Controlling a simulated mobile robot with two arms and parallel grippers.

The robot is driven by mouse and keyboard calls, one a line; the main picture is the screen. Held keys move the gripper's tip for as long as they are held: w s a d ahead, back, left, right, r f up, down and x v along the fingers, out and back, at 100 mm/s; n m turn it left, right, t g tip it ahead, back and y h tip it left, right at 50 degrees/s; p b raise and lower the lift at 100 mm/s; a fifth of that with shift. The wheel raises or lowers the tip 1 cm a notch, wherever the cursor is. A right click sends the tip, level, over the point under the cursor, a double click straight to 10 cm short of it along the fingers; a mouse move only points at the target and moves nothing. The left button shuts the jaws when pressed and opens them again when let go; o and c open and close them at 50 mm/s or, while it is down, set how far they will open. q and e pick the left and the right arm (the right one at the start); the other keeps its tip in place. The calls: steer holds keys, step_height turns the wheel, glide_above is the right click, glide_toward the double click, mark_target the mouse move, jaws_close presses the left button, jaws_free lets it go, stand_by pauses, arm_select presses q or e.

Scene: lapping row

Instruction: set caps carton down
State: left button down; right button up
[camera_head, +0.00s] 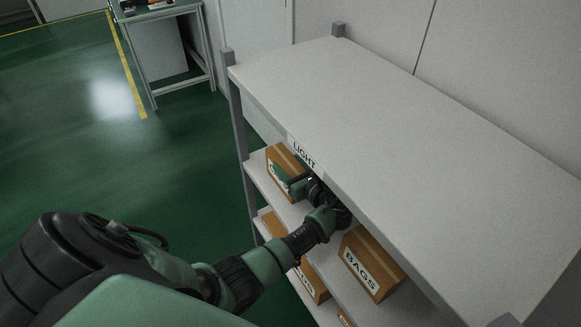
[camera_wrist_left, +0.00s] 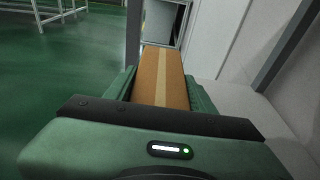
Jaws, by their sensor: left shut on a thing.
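My left gripper (camera_head: 297,184) reaches into the shelf level below the top board and is shut on a brown carton (camera_head: 283,160). The carton is at the left end of that level, under the LIGHT label. Its front is partly hidden by my gripper, and its print cannot be read. In the left wrist view the taped top of the carton (camera_wrist_left: 162,75) lies between the two fingers of the gripper (camera_wrist_left: 160,88). I cannot tell whether its underside touches the board. My right gripper is not in view.
A carton marked BAGS (camera_head: 368,266) stands to the right on the same shelf level (camera_head: 330,276). More cartons show on the level below. The rack's top board (camera_head: 400,130) is bare and overhangs my gripper. A rack post (camera_head: 238,120) stands at the left end.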

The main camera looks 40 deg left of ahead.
arm_select(q)
steer(key=shift+w, duration=0.25)
steer(key=c, duration=0.5)
jaws_free()
steer(key=shift+s+f, duration=0.1)
steer(key=shift+f, duration=0.05)
steer(key=v, duration=1.2)
